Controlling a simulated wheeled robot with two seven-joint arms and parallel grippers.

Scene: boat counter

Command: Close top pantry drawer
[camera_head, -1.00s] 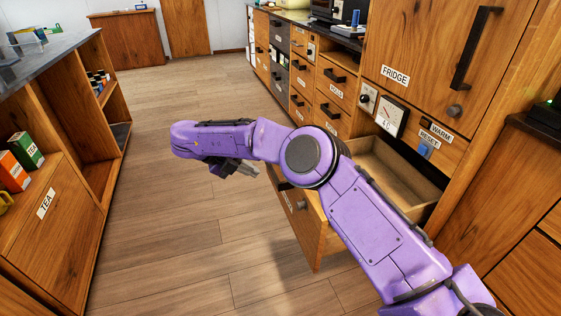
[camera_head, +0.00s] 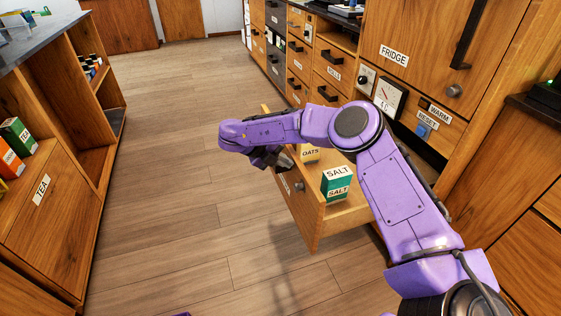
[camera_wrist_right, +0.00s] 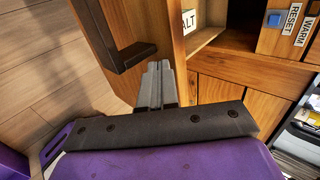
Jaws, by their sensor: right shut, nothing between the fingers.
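A wooden drawer (camera_head: 303,212) below the fridge door stands pulled out. A green and white salt box (camera_head: 337,185) and a partly hidden oats box (camera_head: 310,155) are inside near its front. My right arm covers much of the drawer. My right gripper (camera_head: 286,160) is shut and empty at the outer side of the drawer front. In the right wrist view its fingertips (camera_wrist_right: 158,72) are close to the drawer front (camera_wrist_right: 160,30), beside the black handle (camera_wrist_right: 122,45); contact cannot be told. My left gripper is out of view.
A tea shelf unit (camera_head: 50,190) stands left, with clear wooden floor (camera_head: 180,170) between.

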